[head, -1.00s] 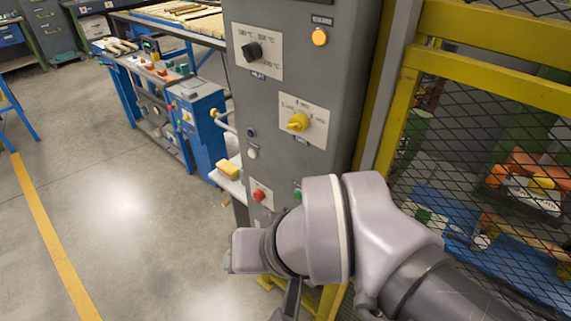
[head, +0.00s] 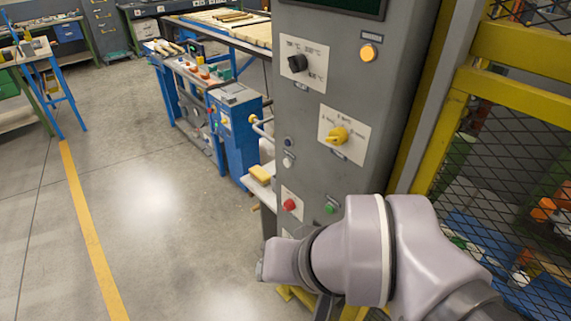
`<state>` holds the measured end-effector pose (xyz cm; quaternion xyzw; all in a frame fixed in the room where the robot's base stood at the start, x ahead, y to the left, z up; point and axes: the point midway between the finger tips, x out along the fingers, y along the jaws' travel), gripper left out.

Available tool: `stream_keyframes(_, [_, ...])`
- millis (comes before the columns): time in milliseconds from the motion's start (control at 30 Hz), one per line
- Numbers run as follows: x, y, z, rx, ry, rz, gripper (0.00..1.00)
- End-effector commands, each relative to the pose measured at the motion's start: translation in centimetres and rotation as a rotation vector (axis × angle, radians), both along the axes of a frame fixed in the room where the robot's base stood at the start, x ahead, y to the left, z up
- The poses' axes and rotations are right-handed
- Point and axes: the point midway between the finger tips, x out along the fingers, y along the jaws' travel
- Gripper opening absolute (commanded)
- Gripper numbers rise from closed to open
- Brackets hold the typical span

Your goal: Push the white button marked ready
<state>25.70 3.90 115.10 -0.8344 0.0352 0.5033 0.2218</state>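A small white button (head: 288,162) sits on the front of the grey control cabinet (head: 312,115), near its left edge. It is just below a dark blue button (head: 288,142). Its label is too small to read. The white button is unobstructed in the head view. My arm crosses the lower right of the view, below and to the right of the button and apart from it. My gripper cannot be made out; its fingers are hidden behind the arm or outside the picture.
The cabinet also carries a black selector (head: 298,63), a yellow selector (head: 337,136), an orange lamp (head: 368,53), a red button (head: 289,205) and a green button (head: 331,208). A yellow mesh fence (head: 516,95) stands right. Open floor (head: 150,215) lies left.

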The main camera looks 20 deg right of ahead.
Motion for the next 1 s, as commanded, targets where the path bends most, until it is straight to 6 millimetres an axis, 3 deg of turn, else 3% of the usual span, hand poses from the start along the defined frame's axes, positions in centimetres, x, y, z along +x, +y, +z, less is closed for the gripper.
stream_keyframes(33, [0.0, 0.0, 0.0, 0.0, 0.0, 0.0, 0.28])
stream_keyframes(167, [0.0, 0.0, 0.0, 0.0, 0.0, 0.0, 0.03])
stream_keyframes(200, [0.0, 0.0, 0.0, 0.0, 0.0, 0.0, 0.0])
stream_keyframes(1000, [0.0, 0.0, 0.0, 0.0, 0.0, 0.0, 0.0])
